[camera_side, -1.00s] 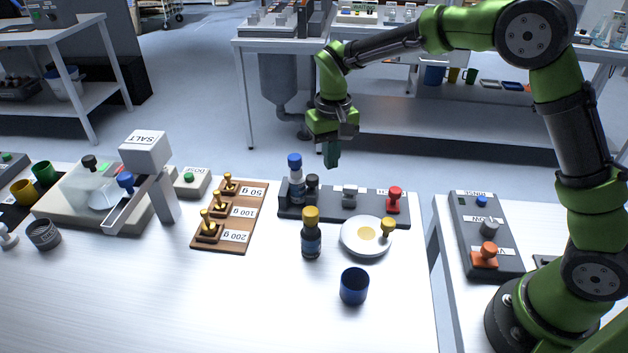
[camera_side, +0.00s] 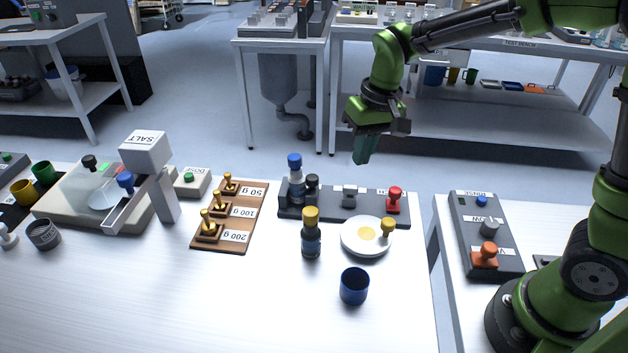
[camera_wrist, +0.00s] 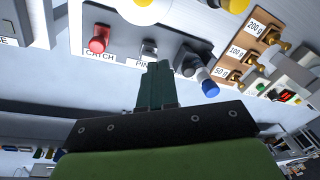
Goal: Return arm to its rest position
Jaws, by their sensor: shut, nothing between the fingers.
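My gripper (camera_side: 364,150) is shut and empty, held in the air above and behind the back edge of the white table. The salt hopper (camera_side: 146,152) stands at the left of the table over a scale.
A yellow-capped bottle (camera_side: 311,235), a white dish (camera_side: 352,240) and a blue cup (camera_side: 354,286) stand in front of the rack. A weight board (camera_side: 236,245) lies left of them. A control panel (camera_side: 504,257) is at right. Open floor lies behind the table.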

